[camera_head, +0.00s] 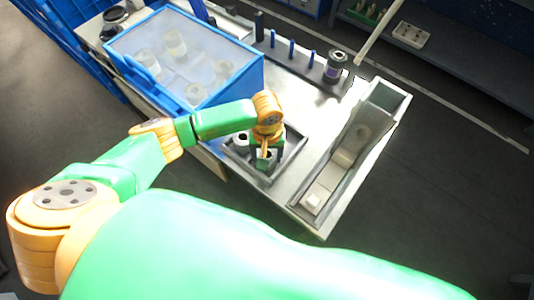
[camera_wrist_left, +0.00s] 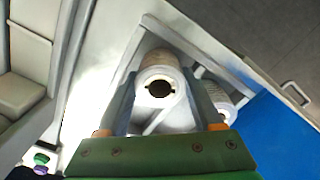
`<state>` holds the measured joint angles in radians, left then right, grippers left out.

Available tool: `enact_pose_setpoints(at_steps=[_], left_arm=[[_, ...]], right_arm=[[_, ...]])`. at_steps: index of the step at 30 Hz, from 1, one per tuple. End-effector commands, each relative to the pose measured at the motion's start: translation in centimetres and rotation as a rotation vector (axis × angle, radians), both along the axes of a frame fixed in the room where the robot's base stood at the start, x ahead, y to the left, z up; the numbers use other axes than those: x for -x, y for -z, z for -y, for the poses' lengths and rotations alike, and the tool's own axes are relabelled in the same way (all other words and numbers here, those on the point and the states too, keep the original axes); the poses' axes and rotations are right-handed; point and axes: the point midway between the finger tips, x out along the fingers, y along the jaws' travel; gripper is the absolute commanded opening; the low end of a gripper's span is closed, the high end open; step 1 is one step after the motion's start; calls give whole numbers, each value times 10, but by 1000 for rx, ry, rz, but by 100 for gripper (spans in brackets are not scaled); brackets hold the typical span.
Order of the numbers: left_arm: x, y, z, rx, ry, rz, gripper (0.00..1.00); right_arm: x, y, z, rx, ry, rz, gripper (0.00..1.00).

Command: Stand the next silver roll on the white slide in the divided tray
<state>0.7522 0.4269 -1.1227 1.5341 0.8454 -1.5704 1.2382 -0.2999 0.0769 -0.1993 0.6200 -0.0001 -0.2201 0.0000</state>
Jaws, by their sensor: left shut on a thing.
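My left gripper (camera_head: 264,157) is over the divided tray (camera_head: 291,157), a dark grey open tray on the metal table. In the left wrist view my left gripper (camera_wrist_left: 162,92) is shut on a silver roll (camera_wrist_left: 158,72), its round end with a dark hole facing the camera. The held roll is upright within the tray's outline; whether it touches the floor is unclear. A second roll (camera_head: 241,143) stands in the tray to the left, and it also shows in the left wrist view (camera_wrist_left: 219,98). The white slide (camera_head: 349,146) lies right of the tray, with a pale piece (camera_head: 312,202) at its low end.
A blue-framed clear-lidded bin (camera_head: 196,100) with several rolls stands left of the tray. A row of blue pegs (camera_head: 291,48) and a dark spool (camera_head: 336,66) are at the back. Bare table lies between tray and slide.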

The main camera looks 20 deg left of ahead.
Motion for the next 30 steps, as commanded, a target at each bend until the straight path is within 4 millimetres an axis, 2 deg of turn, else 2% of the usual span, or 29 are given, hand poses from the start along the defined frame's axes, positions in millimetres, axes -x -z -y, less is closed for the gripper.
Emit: enact_pose_setpoints(at_steps=[2,3,5,6,11,13,21,24,30], left_arm=[[0,2,0,0,-1,-1,4],[0,2,0,0,0,-1,78],[0,2,0,0,0,-1,94],[0,2,0,0,0,-1,97],[0,0,0,0,0,0,97],[-1,-8,0,1,0,3,97],[-2,-83,1,5,0,5,97],[-1,-104,1,3,0,3,97],[0,-121,0,1,0,-1,97]], right_arm=[[0,0,0,0,0,0,70],[0,0,0,0,0,0,70],[0,0,0,0,0,0,70],[0,0,0,0,0,0,70],[0,0,0,0,-1,0,70],[0,-2,0,0,-1,0,70],[0,-15,1,2,-2,0,70],[0,-17,2,3,-2,0,70],[0,-17,3,4,-3,0,70]])
